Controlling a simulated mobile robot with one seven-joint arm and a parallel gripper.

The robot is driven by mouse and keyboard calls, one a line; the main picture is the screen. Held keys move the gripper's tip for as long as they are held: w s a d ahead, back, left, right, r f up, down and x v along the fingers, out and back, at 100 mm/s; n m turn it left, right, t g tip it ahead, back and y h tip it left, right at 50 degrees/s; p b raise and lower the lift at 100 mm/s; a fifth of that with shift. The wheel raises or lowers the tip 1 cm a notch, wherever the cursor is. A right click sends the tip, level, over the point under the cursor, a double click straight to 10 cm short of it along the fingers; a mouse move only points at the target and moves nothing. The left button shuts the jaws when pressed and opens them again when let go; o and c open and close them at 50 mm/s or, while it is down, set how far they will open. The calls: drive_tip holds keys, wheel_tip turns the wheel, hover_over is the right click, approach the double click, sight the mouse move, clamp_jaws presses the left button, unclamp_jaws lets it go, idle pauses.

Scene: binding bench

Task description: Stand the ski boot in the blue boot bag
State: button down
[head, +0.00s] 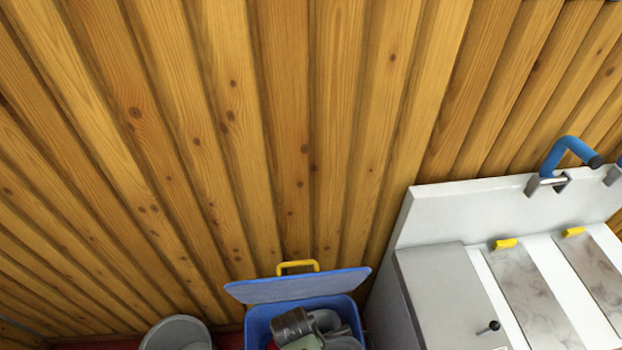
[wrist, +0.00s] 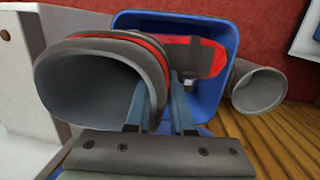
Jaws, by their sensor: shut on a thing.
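The ski boot (wrist: 95,85) is grey with a red band and a dark grey rim. In the wrist view its wide cuff opening faces the camera at the left, and its red part (wrist: 205,60) stretches right behind my fingers. My gripper (wrist: 160,110) is shut on the cuff wall, one finger on each side. The blue boot bag (wrist: 228,25) is behind the boot, whose red part shows against its inside. I cannot tell how deep the boot is. In the head view the open bag (head: 258,325) holds grey shapes at the bottom edge, partly cut off.
A blue flap with a yellow handle (head: 298,266) stands at the bag's back, by the plank wall (head: 290,130). A grey bin (head: 178,333) is left of the bag. A white bench (head: 445,290) with blue handle (head: 570,152) stands close on the right.

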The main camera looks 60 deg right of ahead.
wheel_tip(320, 180, down, 19)
drive_tip(key=b, duration=1.9)
drive_tip(key=shift+f, duration=0.2)
wheel_tip(320, 180, down, 10)
drive_tip(key=b, duration=0.7)
drive_tip(key=shift+b, duration=0.4)
drive_tip(key=c, duration=0.7)
unclamp_jaws()
drive_tip(key=shift+f, duration=0.1)
drive_tip(key=r+p, duration=0.1)
drive_tip(key=r, duration=0.3)
drive_tip(key=w+r+p, duration=0.1)
drive_tip(key=r, duration=0.3)
drive_tip(key=w+r+p, duration=0.1)
drive_tip(key=r, duration=0.4)
drive_tip(key=shift+p, duration=0.3)
